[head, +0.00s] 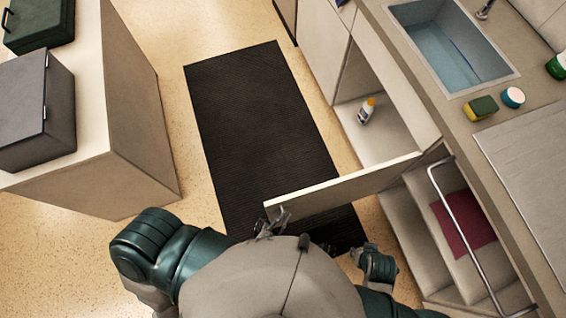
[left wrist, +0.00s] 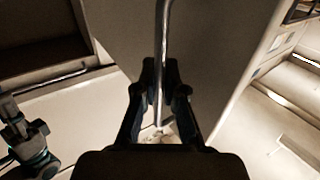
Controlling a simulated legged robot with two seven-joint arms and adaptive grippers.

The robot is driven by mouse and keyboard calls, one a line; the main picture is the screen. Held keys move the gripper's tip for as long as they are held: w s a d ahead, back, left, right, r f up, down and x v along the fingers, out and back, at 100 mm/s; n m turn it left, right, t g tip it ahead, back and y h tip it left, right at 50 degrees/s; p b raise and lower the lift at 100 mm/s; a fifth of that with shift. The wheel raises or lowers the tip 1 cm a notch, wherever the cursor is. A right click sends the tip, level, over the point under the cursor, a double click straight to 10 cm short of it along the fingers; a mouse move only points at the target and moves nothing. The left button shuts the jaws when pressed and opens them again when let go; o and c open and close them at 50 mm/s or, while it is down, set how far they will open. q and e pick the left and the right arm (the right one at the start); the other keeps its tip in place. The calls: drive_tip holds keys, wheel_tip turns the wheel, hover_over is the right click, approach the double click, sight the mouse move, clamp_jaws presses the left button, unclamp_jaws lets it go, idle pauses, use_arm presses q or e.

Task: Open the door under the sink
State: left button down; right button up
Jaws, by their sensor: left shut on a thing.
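The pale door under the sink (head: 345,182) stands swung out from the counter, its top edge reaching across the black mat. The compartment behind it (head: 385,140) is exposed, and a white bottle with an orange cap (head: 367,110) stands inside. My left gripper (head: 272,223) is at the door's free end. In the left wrist view my left gripper (left wrist: 159,90) is shut on the long metal door handle (left wrist: 162,40), one finger on each side. My right gripper (left wrist: 22,135) shows at the left of that view; its finger opening is unclear.
The sink (head: 450,45), a sponge (head: 481,108) and a small round tub (head: 513,97) are on the counter. A metal rail (head: 465,230) fronts shelves with a red cloth (head: 462,222). A black mat (head: 250,120) covers the floor; a cabinet with cases (head: 140,120) stands left.

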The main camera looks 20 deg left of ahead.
use_arm(q)
drive_tip(key=shift+s+d, duration=0.45)
drive_tip(key=shift+s, duration=0.05)
drive_tip(key=c, duration=1.2)
unclamp_jaws()
drive_tip(key=shift+c, duration=0.2)
drive_tip(key=v, duration=1.2)
